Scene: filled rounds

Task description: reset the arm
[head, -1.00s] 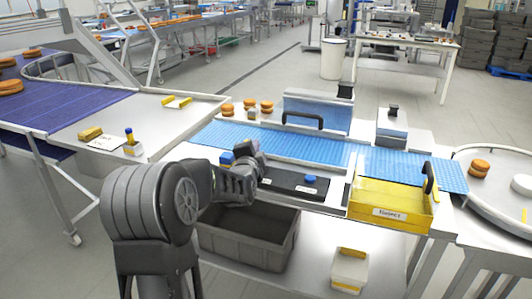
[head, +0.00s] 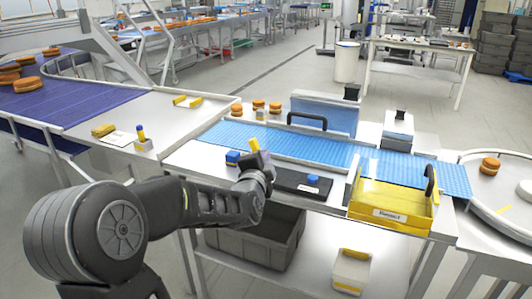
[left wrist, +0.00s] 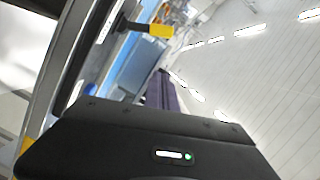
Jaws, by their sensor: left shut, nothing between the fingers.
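My left arm comes in from the lower left in the head view. Its gripper (head: 256,148) is at the near edge of the blue conveyor, above the left end of a black plate (head: 290,182). A yellow tip (left wrist: 160,31) shows in the left wrist view. A small blue block (head: 232,158) stands just left of the gripper, and a blue knob (head: 313,180) sits on the plate. My right gripper is not in view.
A yellow bin (head: 390,212) with a label stands right of the plate. A grey crate (head: 262,240) and a white-and-yellow container (head: 351,270) are on the lower shelf. Filled rounds (head: 258,105) sit behind the blue belt (head: 275,143). A round table (head: 495,200) is at the right.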

